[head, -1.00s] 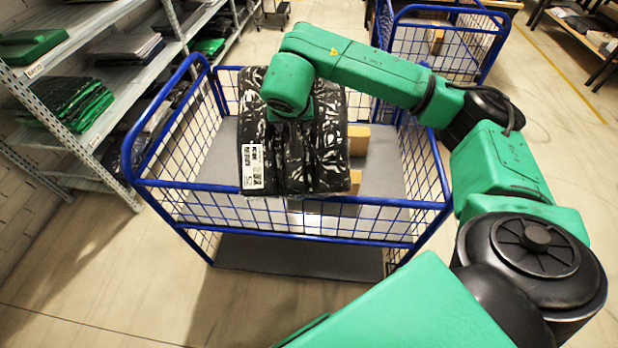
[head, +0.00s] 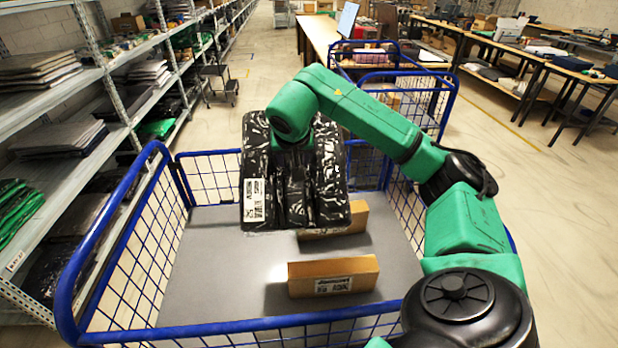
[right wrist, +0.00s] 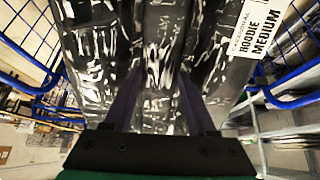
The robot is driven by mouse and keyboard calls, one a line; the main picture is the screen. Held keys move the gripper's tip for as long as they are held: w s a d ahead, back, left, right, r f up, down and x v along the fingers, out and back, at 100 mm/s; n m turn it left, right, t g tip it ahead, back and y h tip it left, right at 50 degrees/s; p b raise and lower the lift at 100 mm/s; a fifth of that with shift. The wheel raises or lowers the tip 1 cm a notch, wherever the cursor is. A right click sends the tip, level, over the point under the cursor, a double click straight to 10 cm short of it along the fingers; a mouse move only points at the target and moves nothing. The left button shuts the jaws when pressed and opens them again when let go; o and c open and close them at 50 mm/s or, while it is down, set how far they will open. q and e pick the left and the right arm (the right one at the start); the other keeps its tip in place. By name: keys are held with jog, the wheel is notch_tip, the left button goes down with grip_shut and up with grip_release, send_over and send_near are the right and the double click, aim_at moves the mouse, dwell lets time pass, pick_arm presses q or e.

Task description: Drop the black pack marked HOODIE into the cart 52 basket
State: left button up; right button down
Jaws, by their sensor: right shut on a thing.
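The black, shiny pack (head: 330,170) hangs from my right gripper over the blue-rimmed wire basket (head: 245,328) of a cart. In the right wrist view the pack (right wrist: 160,60) fills the middle, and its white label reads HOODIE MEDIUM. My right gripper (right wrist: 163,85) is shut on the pack, with its two dark fingers against the wrap. In the head view the wrist covers most of this gripper. The pack is above the basket's grey floor, towards the back. I see no cart number. My left gripper is not in view.
Two brown boxes lie in the basket: one at the front (head: 333,277), one partly behind the pack (head: 345,222). The basket floor at left is bare. Shelves with folded packs (head: 60,140) line the left. Another blue cart (head: 410,95) stands behind, with tables at right.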

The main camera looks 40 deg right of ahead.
jog(key=shift+w+f, duration=0.25)
jog(key=shift+f, duration=0.3)
jog(key=shift+s+r, duration=0.25)
jog(key=shift+c, duration=1)
grip_release()
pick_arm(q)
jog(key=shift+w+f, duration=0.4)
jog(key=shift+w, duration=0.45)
pick_arm(e)
jog(key=shift+o, duration=0.4)
pick_arm(q)
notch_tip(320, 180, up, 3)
jog(key=p, duration=0.3)
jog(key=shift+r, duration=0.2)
pick_arm(e)
jog(key=v, duration=1.4)
jog(key=shift+r, duration=0.2)
